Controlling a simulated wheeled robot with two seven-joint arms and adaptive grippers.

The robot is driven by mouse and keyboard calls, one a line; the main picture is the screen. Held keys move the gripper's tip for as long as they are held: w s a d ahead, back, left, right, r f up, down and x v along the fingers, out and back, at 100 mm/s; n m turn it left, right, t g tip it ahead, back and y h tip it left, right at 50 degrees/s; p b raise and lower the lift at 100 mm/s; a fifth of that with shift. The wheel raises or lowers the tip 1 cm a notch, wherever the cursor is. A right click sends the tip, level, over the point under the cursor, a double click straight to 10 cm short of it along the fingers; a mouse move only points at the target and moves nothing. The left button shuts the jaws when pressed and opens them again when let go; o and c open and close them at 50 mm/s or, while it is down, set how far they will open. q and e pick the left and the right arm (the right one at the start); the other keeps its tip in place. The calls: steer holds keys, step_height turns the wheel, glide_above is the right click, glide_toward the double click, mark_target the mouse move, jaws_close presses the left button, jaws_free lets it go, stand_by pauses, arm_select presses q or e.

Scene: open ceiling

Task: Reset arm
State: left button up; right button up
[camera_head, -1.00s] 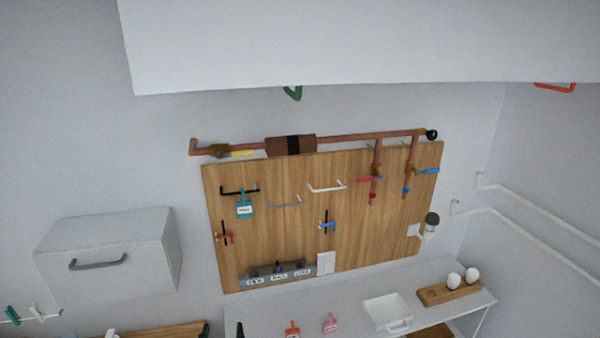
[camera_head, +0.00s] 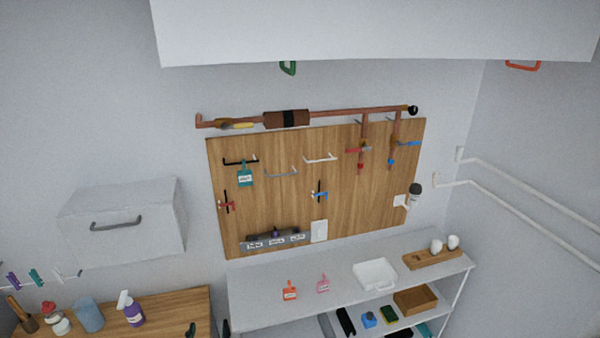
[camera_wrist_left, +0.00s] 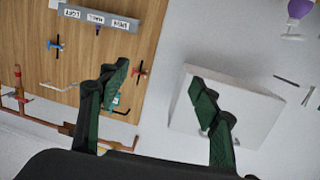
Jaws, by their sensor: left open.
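My left gripper (camera_wrist_left: 162,92) shows in the left wrist view with its two dark green fingers spread wide and nothing between them. Behind it lie the wooden pegboard and the white wall box, both apart from the fingers. In the head view only the dark tips of my left gripper (camera_head: 209,329) show at the bottom edge, between the wooden counter and the white shelf. The rest of that arm is out of the picture. My right gripper is in neither view.
A wooden pegboard (camera_head: 275,215) with valves, hooks and a copper pipe hangs on the wall. A white wall box (camera_head: 125,222) is at left. A white shelf (camera_head: 330,275) holds tags and a tray. A wooden counter (camera_head: 170,305) holds bottles. A white overhang (camera_head: 380,30) spans the top.

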arm_select(q)
steer(key=s+a+f+g, duration=0.6)
steer(key=s+a+f, duration=0.2)
steer(key=s+f, duration=0.45)
steer(key=s+a+f+m+g+h, duration=0.1)
steer(key=s+f+g, duration=0.2)
steer(key=s+f, duration=0.35)
steer(key=s+a+f+m+g+h, duration=0.1)
steer(key=s+f+g, duration=0.3)
steer(key=s, duration=0.6)
step_height(320, 180, down, 36)
steer(key=s+d+f+g+b, duration=0.1)
steer(key=s+d+b, duration=0.1)
steer(key=b, duration=0.5)
steer(key=s+f+m+g+b, duration=0.1)
steer(key=s+f+b, duration=0.4)
steer(key=s+f, duration=1.4)
step_height(320, 180, down, 4)
steer(key=shift+s+a+r, duration=0.15)
steer(key=shift+s, duration=0.05)
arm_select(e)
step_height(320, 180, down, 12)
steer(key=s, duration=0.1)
